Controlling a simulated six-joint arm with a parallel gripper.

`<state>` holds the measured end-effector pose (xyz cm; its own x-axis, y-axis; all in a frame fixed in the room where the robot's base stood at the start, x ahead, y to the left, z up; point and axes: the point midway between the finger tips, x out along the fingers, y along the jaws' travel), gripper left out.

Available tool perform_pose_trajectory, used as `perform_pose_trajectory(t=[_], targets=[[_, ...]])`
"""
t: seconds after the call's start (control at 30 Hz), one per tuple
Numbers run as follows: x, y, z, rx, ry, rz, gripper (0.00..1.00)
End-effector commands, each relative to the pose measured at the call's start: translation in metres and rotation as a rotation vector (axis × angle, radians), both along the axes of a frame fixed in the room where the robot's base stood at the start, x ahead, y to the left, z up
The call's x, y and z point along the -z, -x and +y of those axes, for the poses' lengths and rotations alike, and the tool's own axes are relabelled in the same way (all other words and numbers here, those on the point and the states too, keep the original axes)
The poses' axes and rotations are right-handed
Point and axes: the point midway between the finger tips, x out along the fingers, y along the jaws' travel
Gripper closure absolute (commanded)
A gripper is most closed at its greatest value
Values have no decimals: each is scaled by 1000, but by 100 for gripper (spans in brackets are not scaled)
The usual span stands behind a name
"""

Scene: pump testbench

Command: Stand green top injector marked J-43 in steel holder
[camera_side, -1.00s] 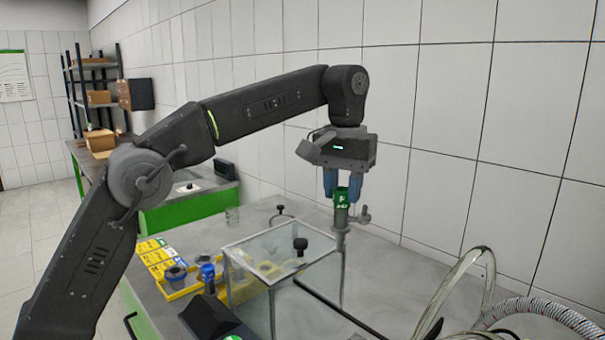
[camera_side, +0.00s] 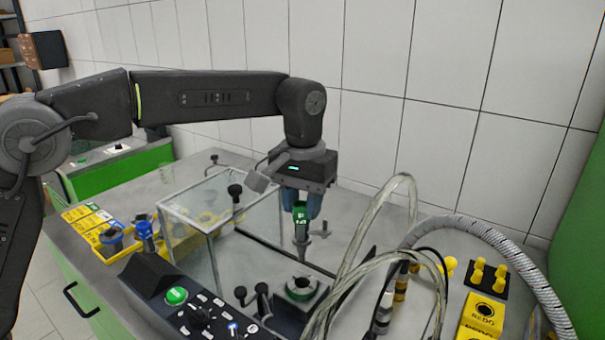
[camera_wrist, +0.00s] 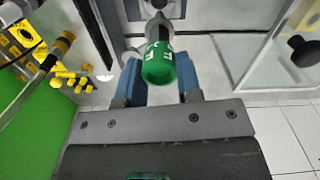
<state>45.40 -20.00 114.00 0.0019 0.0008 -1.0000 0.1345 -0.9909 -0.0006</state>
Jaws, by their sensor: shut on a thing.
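The green-top injector (camera_side: 302,238) hangs upright in my gripper (camera_side: 302,207), green cap up and grey metal body with a side port pointing down. The blue fingers are shut on the green cap. White marks on the cap are too small to read surely. In the wrist view the green cap (camera_wrist: 159,66) sits between the two blue fingers (camera_wrist: 160,82).
A clear-walled box (camera_side: 222,220) stands left of the injector. A control panel (camera_side: 205,318) with a green button is in front. Clear and braided hoses (camera_side: 365,250) curve close on the right. A yellow tray (camera_side: 112,240) with blue-topped parts lies at left.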

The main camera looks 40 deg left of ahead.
Motion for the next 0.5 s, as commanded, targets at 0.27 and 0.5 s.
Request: perform_pose_trajectory(t=[0.27,0.5], targets=[[21,0,0,0,1,-1,100],[40,0,0,-1,1,-1,100]])
